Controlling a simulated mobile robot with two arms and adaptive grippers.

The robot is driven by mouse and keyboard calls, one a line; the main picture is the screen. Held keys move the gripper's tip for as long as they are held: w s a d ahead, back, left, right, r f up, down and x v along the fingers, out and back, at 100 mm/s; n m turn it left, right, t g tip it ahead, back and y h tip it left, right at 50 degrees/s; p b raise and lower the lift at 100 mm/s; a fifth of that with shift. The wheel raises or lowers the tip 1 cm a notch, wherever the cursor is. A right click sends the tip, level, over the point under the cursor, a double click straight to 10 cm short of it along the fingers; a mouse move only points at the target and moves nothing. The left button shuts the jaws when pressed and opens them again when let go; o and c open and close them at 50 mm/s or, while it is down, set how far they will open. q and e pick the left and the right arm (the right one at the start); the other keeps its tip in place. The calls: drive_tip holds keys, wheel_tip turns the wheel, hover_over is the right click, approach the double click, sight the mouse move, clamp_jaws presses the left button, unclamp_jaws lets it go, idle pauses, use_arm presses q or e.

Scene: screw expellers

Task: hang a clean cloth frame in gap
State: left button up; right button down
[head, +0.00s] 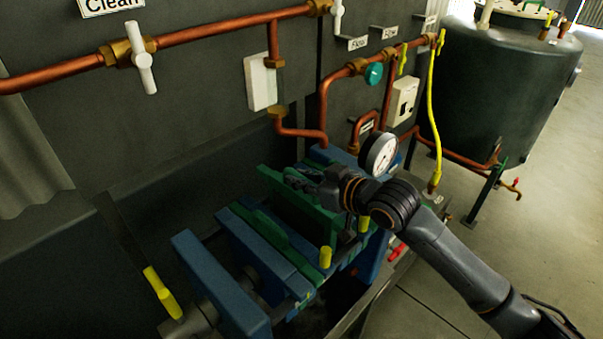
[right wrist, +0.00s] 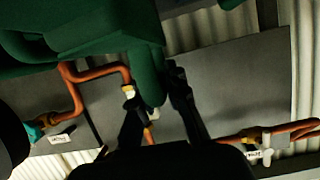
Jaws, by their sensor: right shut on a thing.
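A green cloth frame (head: 282,200) stands roughly upright over the blue and green plate press in the head view. My right gripper (head: 296,178) is at its top edge, shut on it. In the right wrist view, the green frame (right wrist: 147,70) reaches down between the fingers of my right gripper (right wrist: 157,103). More green plates (head: 262,240) and blue plates (head: 222,285) stand to the left of the frame, and a blue end plate (head: 335,155) is behind it. The frame's lower part is partly hidden, and I cannot tell whether it rests on the rails. My left gripper is out of view.
A pressure gauge (head: 380,153) stands close beside my right wrist. Copper pipes (head: 215,30) run along the dark wall behind the press. A yellow hose (head: 433,120) hangs right of the gauge, before a dark tank (head: 505,85). A yellow handle (head: 160,290) juts up at front left.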

sight(309, 198)
drive_tip(key=shift+f+b, duration=1)
drive_tip(key=shift+f, duration=1.15)
drive_tip(key=c, duration=1.3)
unclamp_jaws()
drive_tip(key=shift+f, duration=0.15)
drive_tip(key=v, duration=1.2)
drive_tip(key=shift+d, duration=0.1)
